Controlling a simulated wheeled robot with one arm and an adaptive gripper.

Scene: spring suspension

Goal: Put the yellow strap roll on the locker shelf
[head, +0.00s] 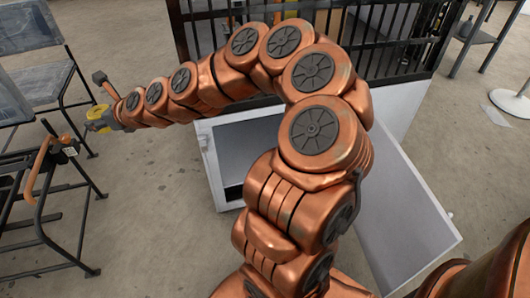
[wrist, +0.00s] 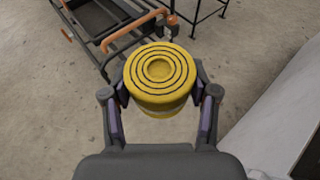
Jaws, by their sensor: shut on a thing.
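The yellow strap roll (wrist: 159,78) is round, with dark spiral rings on its top. It sits between the two fingers of my gripper (wrist: 160,92) in the wrist view, with both fingertips against its sides. In the head view the roll (head: 98,117) shows small at the far left, at the end of my outstretched arm, with my gripper (head: 104,119) around it. It is held up above the floor. The white locker (head: 213,165) stands in the middle behind my arm, with its door (head: 408,215) open to the right. My arm hides part of the locker's inside.
A black rack with orange handles (head: 40,185) stands at the left, close below the roll. Chairs (head: 38,62) are at the back left. A black barred cage (head: 385,35) stands behind the locker. Bare floor (head: 150,220) lies between rack and locker.

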